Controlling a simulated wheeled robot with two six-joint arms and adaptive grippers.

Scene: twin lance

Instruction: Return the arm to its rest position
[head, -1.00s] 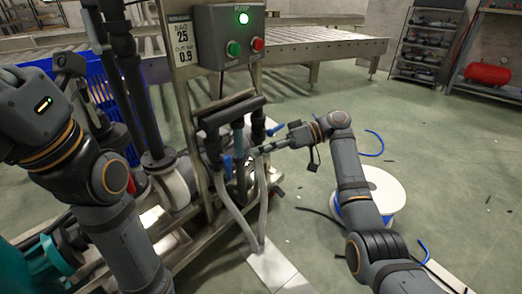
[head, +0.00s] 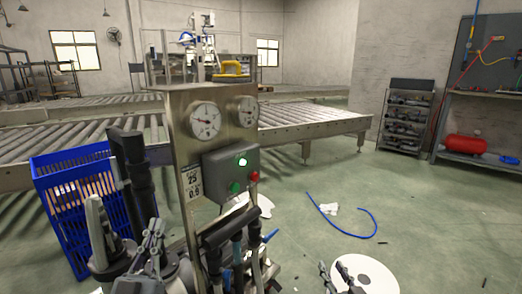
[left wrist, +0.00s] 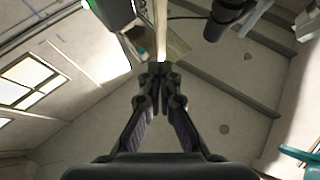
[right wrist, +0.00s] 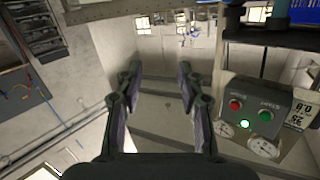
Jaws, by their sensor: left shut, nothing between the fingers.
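My left gripper (head: 154,232) points upward at the lower left of the head view, in front of the machine. In the left wrist view its fingertips (left wrist: 161,68) meet with nothing between them. My right gripper (head: 333,268) is at the bottom edge of the head view, right of the machine, with its fingers apart. In the right wrist view its fingers (right wrist: 160,70) are wide open and empty. Most of both arms is out of the head view.
The steel machine panel (head: 184,125) carries gauges and a control box (head: 215,180) with a lit green lamp. A blue crate (head: 60,225) stands at left, a roller conveyor (head: 300,118) behind. A white disc-shaped reel (head: 375,272) and blue hose (head: 350,233) lie on the floor at right.

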